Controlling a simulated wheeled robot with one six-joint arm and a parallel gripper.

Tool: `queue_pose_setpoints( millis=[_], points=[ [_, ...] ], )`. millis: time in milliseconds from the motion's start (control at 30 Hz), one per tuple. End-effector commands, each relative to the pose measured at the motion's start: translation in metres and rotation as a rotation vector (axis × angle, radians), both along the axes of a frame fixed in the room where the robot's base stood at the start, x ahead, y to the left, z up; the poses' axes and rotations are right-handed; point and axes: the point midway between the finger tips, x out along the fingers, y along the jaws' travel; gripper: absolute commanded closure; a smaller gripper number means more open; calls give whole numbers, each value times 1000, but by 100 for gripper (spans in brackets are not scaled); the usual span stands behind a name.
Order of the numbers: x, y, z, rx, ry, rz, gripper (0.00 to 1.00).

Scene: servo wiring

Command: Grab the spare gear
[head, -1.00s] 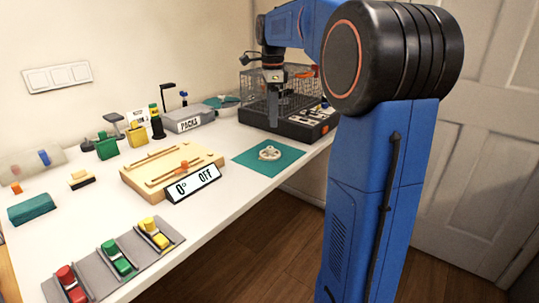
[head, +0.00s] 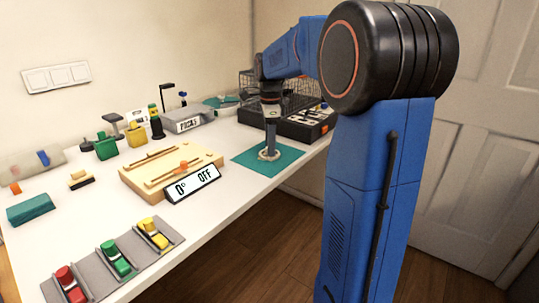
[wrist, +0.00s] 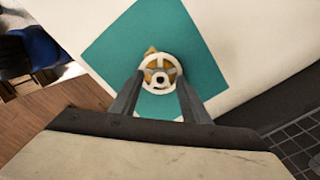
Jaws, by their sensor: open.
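The spare gear (wrist: 158,60), a white spoked ring with a hub and some yellow-orange showing, lies on the teal mat (wrist: 120,45). In the head view the mat (head: 287,158) is near the table's front edge, and the gear (head: 263,155) is partly hidden by my gripper. My gripper (head: 269,150) points straight down over the gear. In the wrist view my gripper (wrist: 160,85) is open, one finger at each near side of the gear. I cannot tell whether the fingers touch it.
A black box with a wire cage (head: 293,123) stands just behind the mat. Red, green and yellow connectors (head: 115,258) sit at the front left. The floor drops off beyond the table edge.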

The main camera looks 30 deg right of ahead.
Motion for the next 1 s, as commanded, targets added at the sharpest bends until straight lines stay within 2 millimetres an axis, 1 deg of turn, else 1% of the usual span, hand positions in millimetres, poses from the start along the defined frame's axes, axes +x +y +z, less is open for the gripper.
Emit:
queue_pose_setpoints(
  millis=[167, 267, 300, 333, 367, 633, 733, 867, 1000],
  points=[
    [0, 0, 0, 0, 0, 0, 58],
    [0, 0, 0, 0, 0, 0, 79],
    [0, 0, 0, 0, 0, 0, 89],
    [0, 0, 0, 0, 0, 0, 96],
    [0, 0, 0, 0, 0, 0, 100],
    [0, 0, 1, 0, -1, 0, 100],
    [1, 0, 6, -1, -2, 0, 100],
    [1, 0, 24, -1, -3, 0, 100],
    [1, 0, 50, -1, -3, 0, 100]
  ],
)
